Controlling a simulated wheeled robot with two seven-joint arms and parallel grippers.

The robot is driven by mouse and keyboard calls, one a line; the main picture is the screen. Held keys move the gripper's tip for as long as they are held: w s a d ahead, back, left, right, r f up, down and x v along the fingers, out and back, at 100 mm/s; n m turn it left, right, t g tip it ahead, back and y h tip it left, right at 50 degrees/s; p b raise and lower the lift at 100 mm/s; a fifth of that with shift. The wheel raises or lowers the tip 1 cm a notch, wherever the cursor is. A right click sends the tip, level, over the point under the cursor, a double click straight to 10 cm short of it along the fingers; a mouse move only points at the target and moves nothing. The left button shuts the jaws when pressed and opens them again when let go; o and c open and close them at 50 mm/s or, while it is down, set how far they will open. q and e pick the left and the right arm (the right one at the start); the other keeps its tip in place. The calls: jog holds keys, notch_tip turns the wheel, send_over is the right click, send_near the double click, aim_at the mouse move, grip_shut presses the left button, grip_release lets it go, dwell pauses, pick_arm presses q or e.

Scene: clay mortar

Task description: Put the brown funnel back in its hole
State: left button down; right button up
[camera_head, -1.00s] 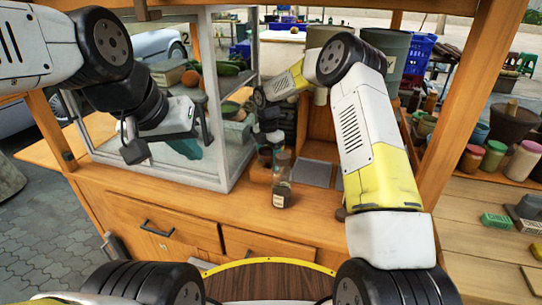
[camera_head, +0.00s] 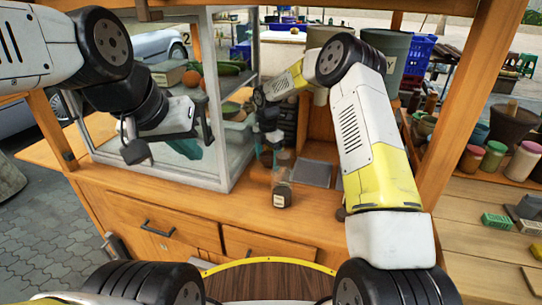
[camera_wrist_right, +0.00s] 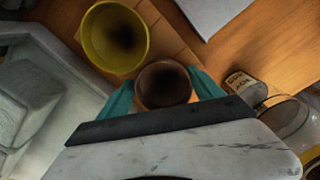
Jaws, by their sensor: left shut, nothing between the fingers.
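The brown funnel (camera_wrist_right: 163,84) shows in the right wrist view as a dark round rim between the teal fingers of my right gripper (camera_wrist_right: 161,76). The fingers lie close against both sides of it, and its lower part is hidden. A yellow funnel (camera_wrist_right: 115,38) stands just beside it over a wooden strip with its wide mouth up. The brown funnel's hole cannot be made out. My left gripper (camera_head: 189,149) is shut and empty, at the glass case on the left.
A glass jar (camera_head: 281,193) with a label stands on the wooden counter (camera_head: 225,205); it shows close to my right gripper in the wrist view. A glass case (camera_head: 208,180) with vegetables is at left. A grey plate (camera_head: 313,173) lies right of the jar.

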jog(key=shift+s+d+f, duration=0.2)
jog(key=shift+d+f, duration=0.05)
jog(key=shift+f, duration=0.2)
jog(key=shift+s+d+f, duration=0.2)
jog(key=shift+f, duration=0.2)
jog(key=r, duration=0.8)
jog(key=shift+w+a+r, duration=0.3)
jog(key=shift+r, duration=0.4)
jog(key=shift+a, duration=0.1)
